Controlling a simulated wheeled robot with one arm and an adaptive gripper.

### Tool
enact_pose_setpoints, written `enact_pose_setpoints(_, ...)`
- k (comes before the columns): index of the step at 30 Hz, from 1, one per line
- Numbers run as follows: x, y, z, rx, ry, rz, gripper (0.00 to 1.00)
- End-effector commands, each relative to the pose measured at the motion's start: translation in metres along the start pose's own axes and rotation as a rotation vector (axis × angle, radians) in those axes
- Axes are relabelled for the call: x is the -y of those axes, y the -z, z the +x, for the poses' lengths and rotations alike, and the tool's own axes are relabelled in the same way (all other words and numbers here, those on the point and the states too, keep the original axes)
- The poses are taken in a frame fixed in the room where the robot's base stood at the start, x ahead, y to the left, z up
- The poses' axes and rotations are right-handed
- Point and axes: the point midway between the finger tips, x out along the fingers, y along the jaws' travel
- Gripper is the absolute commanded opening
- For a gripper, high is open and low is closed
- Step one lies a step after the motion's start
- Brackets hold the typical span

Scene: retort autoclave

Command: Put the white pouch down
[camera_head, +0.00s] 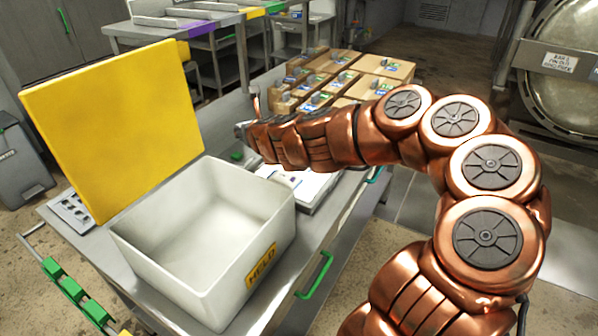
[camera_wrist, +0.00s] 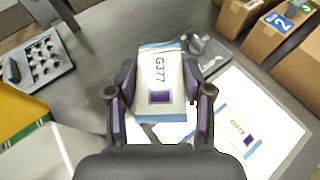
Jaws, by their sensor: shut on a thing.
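A white pouch (camera_wrist: 160,62) with blue edges, the print G377 and a purple square shows in the wrist view between the two fingers of my gripper (camera_wrist: 159,85). The fingers are shut on its sides. It is over the grey metal table top (camera_wrist: 100,35); I cannot tell how high. In the head view my gripper (camera_head: 243,131) is above the table behind the white bin, and the pouch is hidden there. A white sheet (camera_head: 312,186) lies on the table below my arm.
An open white bin (camera_head: 140,262) marked HELD stands at the table front, beside a large upright yellow panel (camera_head: 115,125). Several cardboard boxes (camera_head: 385,66) stand behind my gripper. A dark grey device (camera_wrist: 205,52) is near the pouch. A perforated metal plate (camera_wrist: 42,60) lies at left.

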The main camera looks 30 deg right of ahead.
Motion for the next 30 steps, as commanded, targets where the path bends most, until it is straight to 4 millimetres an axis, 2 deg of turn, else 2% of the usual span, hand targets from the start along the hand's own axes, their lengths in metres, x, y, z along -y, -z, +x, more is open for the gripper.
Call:
enact_pose_setpoints(1,0.011,0.005,0.002,0.000,-0.014,-0.004,0.16)
enact_pose_setpoints(14,0.070,0.028,-0.014,0.002,-0.175,-0.075,0.16)
enact_pose_setpoints(23,0.107,0.053,-0.041,0.002,-0.288,-0.122,0.16)
enact_pose_setpoints(30,0.131,0.079,-0.072,0.003,-0.382,-0.158,0.16)
